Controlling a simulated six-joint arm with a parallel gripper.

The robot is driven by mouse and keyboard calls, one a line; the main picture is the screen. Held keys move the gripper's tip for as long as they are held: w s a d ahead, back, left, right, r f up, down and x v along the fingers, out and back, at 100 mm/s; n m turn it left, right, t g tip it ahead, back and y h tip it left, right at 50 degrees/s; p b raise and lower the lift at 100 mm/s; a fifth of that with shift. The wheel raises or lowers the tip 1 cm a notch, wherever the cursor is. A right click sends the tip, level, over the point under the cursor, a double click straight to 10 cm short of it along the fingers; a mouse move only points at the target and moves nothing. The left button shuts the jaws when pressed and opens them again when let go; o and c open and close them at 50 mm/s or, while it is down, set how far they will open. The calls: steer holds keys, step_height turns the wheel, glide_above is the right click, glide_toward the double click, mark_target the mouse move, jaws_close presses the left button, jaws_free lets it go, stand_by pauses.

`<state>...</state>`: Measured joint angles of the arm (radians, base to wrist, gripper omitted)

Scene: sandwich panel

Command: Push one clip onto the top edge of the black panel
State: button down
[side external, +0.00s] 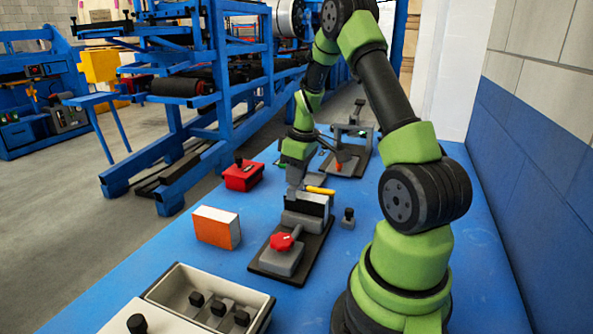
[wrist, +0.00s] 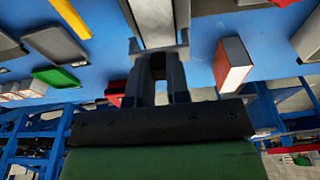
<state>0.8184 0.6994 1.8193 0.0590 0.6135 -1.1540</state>
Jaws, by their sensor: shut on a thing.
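The black panel (side external: 314,206) stands upright in a grey holder on a dark base plate, mid-table in the side view. My gripper (side external: 296,186) is at the panel's upper left end, pointing down. In the wrist view my gripper (wrist: 160,62) has its fingers close together on a small piece, apparently a clip, mostly hidden between them. I cannot tell whether that piece touches the panel's top edge. Several small black pieces, possibly clips, are in view: some sit in the grey tray (side external: 172,284) at the front.
A red-knobbed clamp (side external: 283,243) stands in front of the panel. An orange-and-white box (side external: 216,228) is to the left, a red box (side external: 242,176) behind it. A small black-topped piece (side external: 347,217) stands right of the panel. A yellow bar (side external: 321,190) shows behind it.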

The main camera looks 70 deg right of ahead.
steer(key=shift+f, duration=0.2)
stand_by(0.4)
steer(key=shift+f, duration=0.3)
steer(key=shift+f, duration=0.35)
stand_by(0.7)
steer(key=c, duration=0.7)
jaws_free()
steer(key=shift+r, duration=0.1)
steer(key=shift+r, duration=3.65)
